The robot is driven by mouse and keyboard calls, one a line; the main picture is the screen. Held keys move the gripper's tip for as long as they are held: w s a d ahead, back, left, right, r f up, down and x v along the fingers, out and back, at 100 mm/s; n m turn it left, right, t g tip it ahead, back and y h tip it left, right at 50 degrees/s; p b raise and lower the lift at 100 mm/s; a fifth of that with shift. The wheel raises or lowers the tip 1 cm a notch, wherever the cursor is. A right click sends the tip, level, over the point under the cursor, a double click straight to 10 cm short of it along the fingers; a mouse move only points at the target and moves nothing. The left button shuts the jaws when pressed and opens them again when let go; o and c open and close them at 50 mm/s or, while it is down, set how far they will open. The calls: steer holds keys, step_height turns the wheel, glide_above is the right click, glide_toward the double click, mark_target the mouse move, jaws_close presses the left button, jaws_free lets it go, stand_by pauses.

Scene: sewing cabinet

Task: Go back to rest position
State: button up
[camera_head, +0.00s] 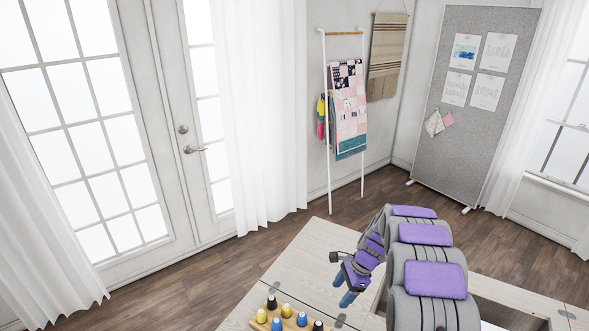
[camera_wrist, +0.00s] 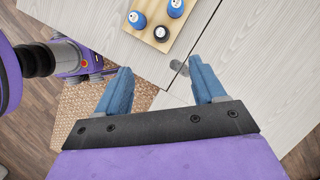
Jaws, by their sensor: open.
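My gripper (camera_head: 346,297) is over the light wood cabinet top (camera_head: 303,262), close to its hinged panels. In the wrist view its two blue fingers (camera_wrist: 160,82) stand wide apart with nothing between them. The fingers point toward the cabinet top (camera_wrist: 265,55) and a wooden spool rack (camera_wrist: 185,20) in front of them. In the head view the rack (camera_head: 262,321) is at the bottom, left of my gripper, with several yellow, blue and dark spools. My arm's grey and purple links cover part of the cabinet.
An opening in the cabinet top (camera_head: 510,313) shows right of my arm. A woven surface (camera_wrist: 75,110) lies below in the wrist view. Behind the cabinet are a quilt ladder (camera_head: 328,120), a grey pinboard (camera_head: 455,150) and a glazed door (camera_head: 90,120). Wood floor (camera_head: 225,268) is clear between.

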steer(key=s+a+r+n+g+h+b, duration=0.1)
steer(key=s+a+r+n, duration=0.25)
steer(key=s+r, duration=0.5)
steer(key=s+a+r+n+h+b, duration=0.1)
steer(key=s+a+r+n, duration=0.3)
steer(key=s+r, duration=0.5)
steer(key=s+r+n+h+b, duration=0.1)
steer(key=s+n, duration=0.9)
steer(key=s, duration=1.4)
steer(key=shift+s+d+r+g+h+b, duration=0.3)
steer(key=shift+s+d+h+b, duration=0.1)
steer(key=shift+h+b, duration=0.25)
